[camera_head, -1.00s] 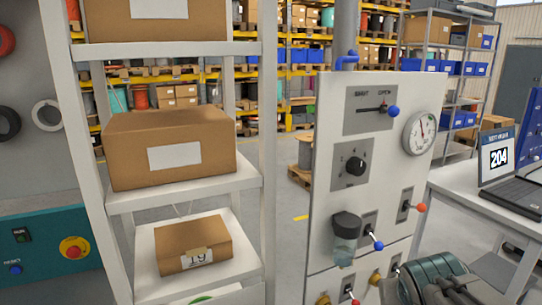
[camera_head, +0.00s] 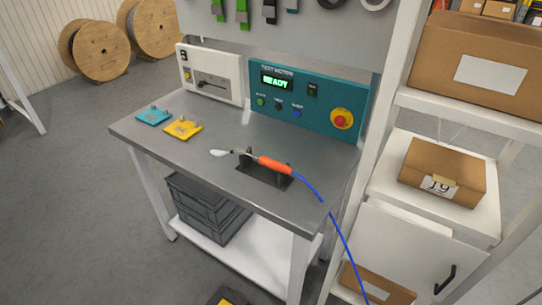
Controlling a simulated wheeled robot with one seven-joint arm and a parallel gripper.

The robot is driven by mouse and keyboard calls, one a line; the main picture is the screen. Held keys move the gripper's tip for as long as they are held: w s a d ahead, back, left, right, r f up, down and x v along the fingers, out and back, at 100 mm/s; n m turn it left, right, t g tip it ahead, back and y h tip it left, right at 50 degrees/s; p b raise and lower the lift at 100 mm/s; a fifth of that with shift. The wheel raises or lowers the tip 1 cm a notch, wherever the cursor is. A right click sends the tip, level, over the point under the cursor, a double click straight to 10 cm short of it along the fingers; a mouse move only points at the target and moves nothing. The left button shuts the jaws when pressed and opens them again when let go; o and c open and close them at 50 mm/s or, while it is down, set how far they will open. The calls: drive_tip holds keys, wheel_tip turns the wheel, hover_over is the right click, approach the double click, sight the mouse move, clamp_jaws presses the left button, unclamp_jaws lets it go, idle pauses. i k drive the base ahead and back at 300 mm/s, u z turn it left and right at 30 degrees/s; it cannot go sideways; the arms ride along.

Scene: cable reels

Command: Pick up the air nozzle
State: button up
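A slim tool with an orange handle (camera_head: 274,165), a thin metal neck and a pale tip lies across a black holder (camera_head: 262,178) on the grey workbench. It looks like the air nozzle. Its tip points left and a blue hose (camera_head: 343,242) runs from its right end over the bench's front right edge and down. My gripper is not in view.
The workbench (camera_head: 165,165) also bears a teal plate (camera_head: 153,116), a yellow plate (camera_head: 184,128), a white box (camera_head: 209,75) and a teal test unit (camera_head: 308,98). Dark crates (camera_head: 208,207) stand below. A white shelf (camera_head: 483,218) with cardboard boxes is close on the right. Floor at left is open.

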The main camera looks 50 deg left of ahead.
sight(266, 161)
drive_tip(key=u, duration=2.15)
drive_tip(key=k, duration=0.6)
drive_tip(key=z, duration=0.75)
drive_tip(key=i, duration=0.7)
drive_tip(key=z, duration=0.5)
drive_tip(key=i, duration=0.65)
drive_tip(key=u, duration=0.95)
drive_tip(key=i, duration=0.6)
drive_tip(key=u, duration=0.7)
